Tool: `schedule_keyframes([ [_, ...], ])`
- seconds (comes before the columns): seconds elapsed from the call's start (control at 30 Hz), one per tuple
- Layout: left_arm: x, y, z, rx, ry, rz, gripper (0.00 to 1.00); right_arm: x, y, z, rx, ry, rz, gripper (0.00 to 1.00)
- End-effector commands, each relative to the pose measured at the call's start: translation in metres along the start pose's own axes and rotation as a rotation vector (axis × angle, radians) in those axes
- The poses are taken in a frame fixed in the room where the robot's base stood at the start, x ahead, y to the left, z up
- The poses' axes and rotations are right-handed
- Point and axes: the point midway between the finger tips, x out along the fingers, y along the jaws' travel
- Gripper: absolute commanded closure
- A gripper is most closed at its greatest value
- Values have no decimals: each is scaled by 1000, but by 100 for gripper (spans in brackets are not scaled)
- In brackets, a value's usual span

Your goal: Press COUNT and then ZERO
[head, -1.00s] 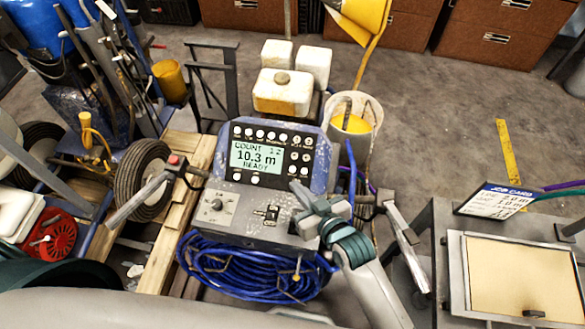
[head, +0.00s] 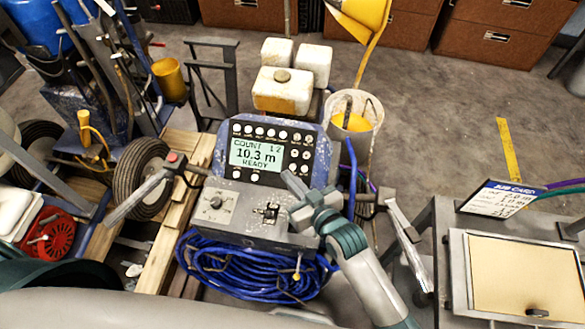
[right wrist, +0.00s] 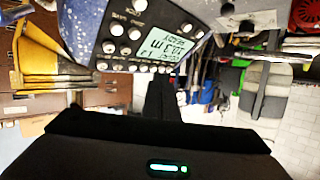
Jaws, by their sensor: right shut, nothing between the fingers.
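The line striper's console (head: 250,190) stands in the middle of the head view. Its screen (head: 256,156) reads COUNT 12, 10.3 m, READY. Small round buttons sit above, right of and below the screen; their labels are too small to read surely, so I cannot tell which are COUNT and ZERO. My right gripper (head: 290,181) is shut and empty, in front of the console's lower right, near the panel's bottom edge. In the right wrist view the screen (right wrist: 160,47) and buttons appear upside down beyond my gripper (right wrist: 161,82). Contact is not visible. My left gripper is out of view.
A toggle switch (head: 268,210) and a knob (head: 215,202) sit on the lower console. Handlebars (head: 140,196) flank it. A coiled blue hose (head: 250,265) hangs below. A job card (head: 497,198) stands on a bench at right.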

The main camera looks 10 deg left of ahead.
Motion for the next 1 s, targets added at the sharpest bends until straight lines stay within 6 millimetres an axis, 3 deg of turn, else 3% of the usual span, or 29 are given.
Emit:
schedule_keyframes([
  [0.4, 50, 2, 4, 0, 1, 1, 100, 34, 25, 29, -1, 1, 1, 100],
  [0.7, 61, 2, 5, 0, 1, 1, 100, 50, 36, 37, -1, 0, 0, 100],
  [1.0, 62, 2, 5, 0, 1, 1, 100, 52, 38, 38, 0, -1, 0, 100],
])
